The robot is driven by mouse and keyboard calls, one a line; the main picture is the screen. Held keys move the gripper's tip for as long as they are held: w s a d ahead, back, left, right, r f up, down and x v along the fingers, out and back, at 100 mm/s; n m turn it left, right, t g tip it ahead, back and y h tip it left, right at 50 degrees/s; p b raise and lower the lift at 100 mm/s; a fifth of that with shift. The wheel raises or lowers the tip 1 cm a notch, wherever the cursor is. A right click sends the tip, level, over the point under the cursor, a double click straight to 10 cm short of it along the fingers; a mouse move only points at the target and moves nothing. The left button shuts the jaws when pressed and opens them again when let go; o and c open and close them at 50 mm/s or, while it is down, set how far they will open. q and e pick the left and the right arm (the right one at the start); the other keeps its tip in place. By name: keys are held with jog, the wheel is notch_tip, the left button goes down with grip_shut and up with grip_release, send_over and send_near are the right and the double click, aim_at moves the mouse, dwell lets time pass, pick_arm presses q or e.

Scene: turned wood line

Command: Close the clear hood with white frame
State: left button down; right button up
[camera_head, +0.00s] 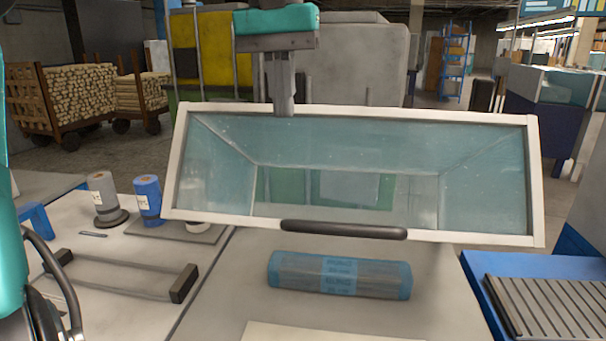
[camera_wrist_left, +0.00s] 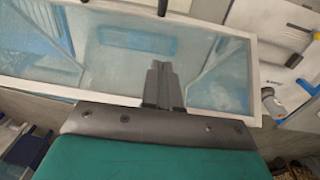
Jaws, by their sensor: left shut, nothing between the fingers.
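The clear hood (camera_head: 350,160) with a white frame (camera_head: 536,180) is in the middle of the head view. Its pane is tilted and its lower edge, with a dark handle bar (camera_head: 343,230), stands raised above the bench top. My left gripper (camera_head: 284,112) is shut and empty, pointing down at the frame's upper edge, far from the handle. In the left wrist view its fingers (camera_wrist_left: 163,72) overlap the clear pane (camera_wrist_left: 115,50); I cannot tell whether they touch it. The handle (camera_wrist_left: 163,6) shows at the top there. My right gripper is not in view.
A blue-wrapped bundle (camera_head: 340,275) lies on the bench below the handle. At left are a dark-ended bar (camera_head: 125,282), a grey spool (camera_head: 104,195) and a blue spool (camera_head: 148,198). A blue-framed slatted conveyor (camera_head: 545,305) stands at right.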

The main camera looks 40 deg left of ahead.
pick_arm(q)
send_near(288, 193)
notch_tip(288, 193, down, 5)
jog(key=shift+d+f+b, duration=0.2)
jog(key=shift+f+b, duration=0.05)
jog(key=shift+b, duration=0.1)
jog(key=shift+s+d+f, duration=0.2)
jog(key=shift+d+f, duration=0.05)
jog(key=shift+f, duration=0.15)
jog(key=shift+s+d+f, duration=0.25)
jog(key=shift+d+f, duration=0.05)
jog(key=shift+f, duration=0.15)
jog(key=shift+s+d+f, duration=0.25)
jog(key=shift+d+f, duration=0.05)
jog(key=shift+f, duration=0.25)
jog(key=shift+f, duration=0.15)
